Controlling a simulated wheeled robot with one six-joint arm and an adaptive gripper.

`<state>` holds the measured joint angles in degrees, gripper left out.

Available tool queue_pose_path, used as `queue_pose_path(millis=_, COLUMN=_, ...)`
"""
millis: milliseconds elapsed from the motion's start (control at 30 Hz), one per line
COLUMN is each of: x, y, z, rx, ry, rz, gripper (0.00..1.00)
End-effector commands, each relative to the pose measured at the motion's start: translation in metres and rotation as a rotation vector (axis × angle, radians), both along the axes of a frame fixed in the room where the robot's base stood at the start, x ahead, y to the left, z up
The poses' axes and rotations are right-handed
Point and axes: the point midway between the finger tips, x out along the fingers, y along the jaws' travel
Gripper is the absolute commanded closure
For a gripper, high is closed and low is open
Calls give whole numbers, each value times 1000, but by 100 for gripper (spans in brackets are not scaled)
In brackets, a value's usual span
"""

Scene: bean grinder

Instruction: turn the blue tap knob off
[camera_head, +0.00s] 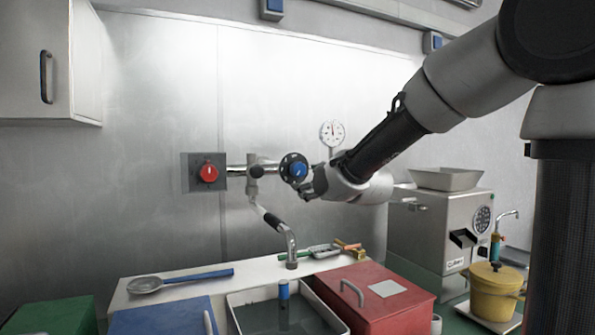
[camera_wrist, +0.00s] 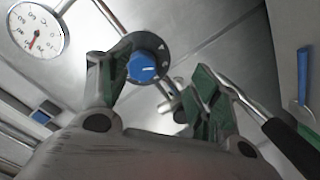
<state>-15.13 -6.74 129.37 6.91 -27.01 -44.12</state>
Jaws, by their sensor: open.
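The blue tap knob (camera_head: 298,169) sits on a round black dial at the right end of a short wall pipe. In the wrist view the blue knob (camera_wrist: 143,66) shows a pale line on its face and lies just beyond the fingers. My gripper (camera_head: 309,187) is close to the knob at its lower right. In the wrist view my gripper (camera_wrist: 160,85) is open, with one finger on each side of the knob. I cannot tell whether a finger touches the dial. Nothing is held.
A red knob (camera_head: 209,173) sits on a grey plate to the left. A pressure gauge (camera_head: 332,133) stands just above my wrist. A bent spout with a black grip (camera_head: 273,221) hangs below. The grinder (camera_head: 440,230) stands right; a red box (camera_head: 375,298) is below.

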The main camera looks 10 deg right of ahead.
Motion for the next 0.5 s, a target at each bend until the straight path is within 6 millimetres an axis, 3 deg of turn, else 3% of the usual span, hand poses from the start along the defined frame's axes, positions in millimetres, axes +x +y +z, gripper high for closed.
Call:
queue_pose_path(millis=133, x=3, y=-3, z=24, rx=-75, ry=-121, rz=-8, gripper=37)
queue_pose_path(millis=267, x=16, y=0, z=24, rx=-92, ry=-123, rz=-8, gripper=37)
queue_pose_path(millis=500, x=55, y=7, z=23, rx=-89, ry=-121, rz=-8, gripper=37)
